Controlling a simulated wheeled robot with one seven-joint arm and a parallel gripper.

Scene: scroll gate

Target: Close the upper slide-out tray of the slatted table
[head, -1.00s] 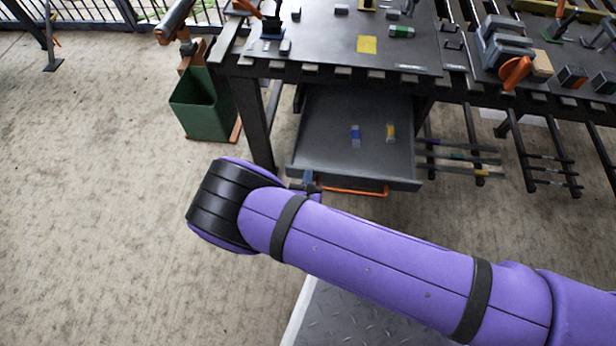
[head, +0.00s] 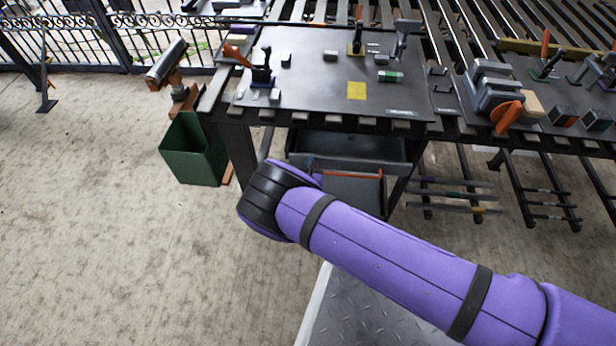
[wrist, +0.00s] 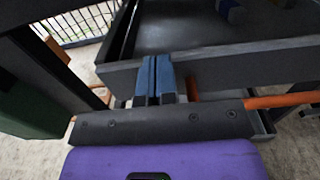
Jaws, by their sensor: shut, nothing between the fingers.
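The upper slide-out tray (head: 398,166) is dark grey and hangs under the slatted table (head: 305,68). It stands partly out, with a strip of its inside showing below the table edge. In the wrist view its front panel (wrist: 245,68) crosses the picture, with its inside behind. An orange bar handle (head: 352,175) runs along the front; it also shows in the wrist view (wrist: 285,101). My gripper (wrist: 154,80) has its blue fingers together, empty, up against the panel left of the handle's right stretch. Exact contact is hard to tell. My arm hides part of the tray front in the head view.
A green bin (head: 190,150) stands left of the table leg. Racks of bars (head: 455,195) hang at the right.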

